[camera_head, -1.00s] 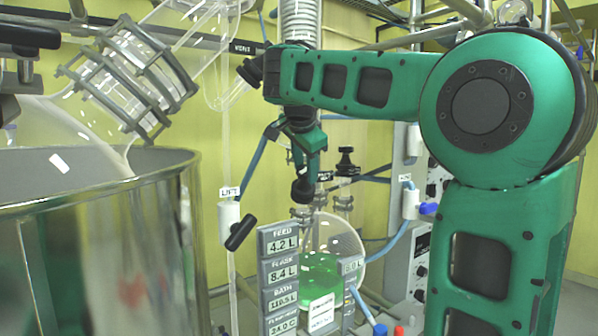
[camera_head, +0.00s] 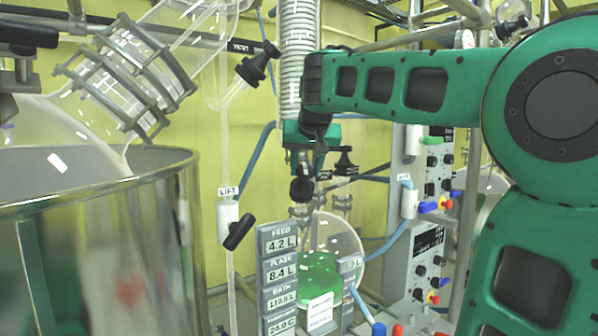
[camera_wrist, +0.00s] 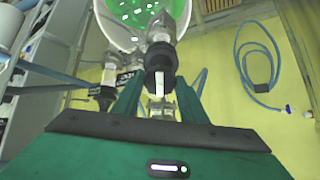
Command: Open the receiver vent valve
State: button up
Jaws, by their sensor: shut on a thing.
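My gripper (camera_head: 304,172) points down in the head view, its fingers at a black valve knob (camera_head: 303,190) above the round receiver flask (camera_head: 320,275) with green liquid. In the wrist view my gripper (camera_wrist: 160,95) has its two green fingers either side of the black knob (camera_wrist: 160,62), shut on it. The knob sits on a glass neck leading to the flask, whose green contents (camera_wrist: 140,12) show at the top. How far the valve is turned cannot be told. The label beside it is too small to read.
A second black knob (camera_head: 346,160) stands close right of my gripper. A black knob (camera_head: 257,62) by a VENT label and a LIFT valve handle (camera_head: 239,232) are left. A large metal vessel (camera_head: 100,240) fills the lower left. Display panels (camera_head: 279,270) stand before the flask.

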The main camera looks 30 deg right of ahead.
jog(key=n+y, duration=0.1)
jog(key=n, duration=0.4)
jog(key=shift+d, duration=0.1)
jog(key=n, duration=0.3)
jog(key=shift+d+n+t+y, duration=0.1)
jog(key=shift+n+t+y, duration=0.2)
jog(key=shift+n+y, duration=0.1)
jog(key=n, duration=0.4)
jog(key=shift+n+y, duration=0.4)
jog(key=n+g, duration=0.1)
jog(key=n, duration=0.3)
jog(key=shift+w+r+y, duration=0.1)
jog(key=shift+y, duration=0.2)
jog(key=shift+n, duration=0.3)
jog(key=o, duration=1.1)
jog(key=shift+c, duration=0.2)
